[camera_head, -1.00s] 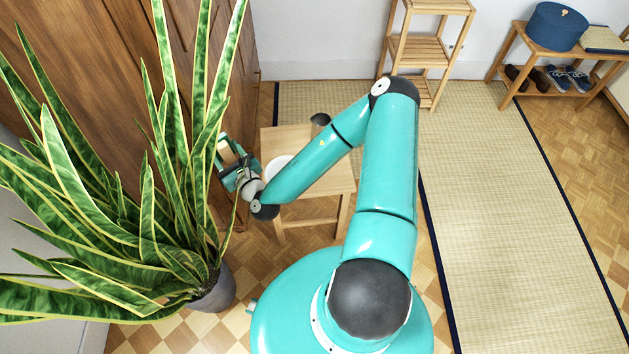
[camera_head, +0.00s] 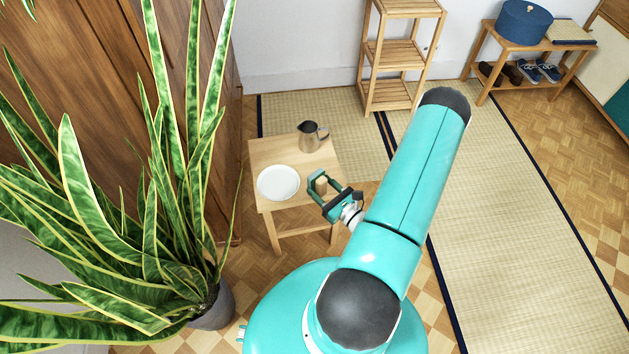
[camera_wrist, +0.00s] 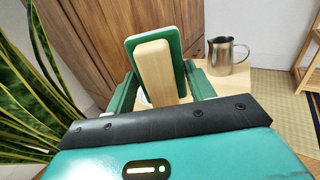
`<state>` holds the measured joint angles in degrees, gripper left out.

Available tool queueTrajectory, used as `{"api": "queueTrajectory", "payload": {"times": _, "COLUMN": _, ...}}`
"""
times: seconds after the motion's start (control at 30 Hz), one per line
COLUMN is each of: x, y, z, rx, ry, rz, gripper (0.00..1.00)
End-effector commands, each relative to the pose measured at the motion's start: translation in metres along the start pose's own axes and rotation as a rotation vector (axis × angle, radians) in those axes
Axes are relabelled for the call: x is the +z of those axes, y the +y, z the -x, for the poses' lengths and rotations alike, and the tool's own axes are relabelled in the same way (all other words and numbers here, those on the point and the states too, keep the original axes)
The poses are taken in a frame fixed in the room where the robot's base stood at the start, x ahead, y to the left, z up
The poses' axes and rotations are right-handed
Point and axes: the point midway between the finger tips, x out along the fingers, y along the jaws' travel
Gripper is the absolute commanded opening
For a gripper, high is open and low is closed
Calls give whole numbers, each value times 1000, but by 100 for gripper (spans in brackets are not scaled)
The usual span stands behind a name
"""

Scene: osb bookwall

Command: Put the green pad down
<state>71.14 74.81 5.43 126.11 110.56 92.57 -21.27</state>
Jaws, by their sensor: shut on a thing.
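The green pad (camera_wrist: 172,38) has a pale wooden block as its handle and is held upright in the wrist view. My gripper (camera_wrist: 161,84) is shut on it, with a green finger on each side of the block. In the head view my gripper (camera_head: 319,184) is at the right edge of the small wooden table (camera_head: 262,151), beside the white plate. The pad shows there only as a small pale block with a little green; whether it touches the table is unclear.
The white plate (camera_head: 278,183) lies at the table's left and is empty. A metal jug (camera_head: 309,137) stands at its back right. A large potted plant (camera_head: 160,200) is on the left, a wooden shelf (camera_head: 388,92) behind. A straw mat (camera_head: 490,230) covers the right floor.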

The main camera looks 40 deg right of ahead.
Motion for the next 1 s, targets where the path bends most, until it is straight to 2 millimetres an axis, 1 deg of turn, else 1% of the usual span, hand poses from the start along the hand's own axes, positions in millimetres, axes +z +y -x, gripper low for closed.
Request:
{"api": "queueTrajectory", "payload": {"times": 0.1, "x": -12, "y": -13, "z": -22, "rx": 2, "ry": -1, "rz": 3, "gripper": 36}}
{"api": "queueTrajectory", "payload": {"times": 0.33, "x": -35, "y": -40, "z": -65, "rx": 3, "ry": -1, "rz": 3, "gripper": 36}}
{"api": "queueTrajectory", "payload": {"times": 0.4, "x": -51, "y": -45, "z": -72, "rx": 2, "ry": 1, "rz": 1, "gripper": 36}}
{"api": "queueTrajectory", "payload": {"times": 0.5, "x": -68, "y": -53, "z": -84, "rx": 2, "ry": 0, "rz": 1, "gripper": 36}}
{"api": "queueTrajectory", "payload": {"times": 0.6, "x": -81, "y": -59, "z": -93, "rx": 2, "ry": 0, "rz": 1, "gripper": 36}}
{"api": "queueTrajectory", "payload": {"times": 0.8, "x": -95, "y": -66, "z": -103, "rx": 1, "ry": 1, "rz": 1, "gripper": 36}}
{"api": "queueTrajectory", "payload": {"times": 0.9, "x": -111, "y": -65, "z": -102, "rx": 1, "ry": 1, "rz": -1, "gripper": 36}}
{"api": "queueTrajectory", "payload": {"times": 1.0, "x": -121, "y": -66, "z": -102, "rx": 1, "ry": 0, "rz": 1, "gripper": 36}}
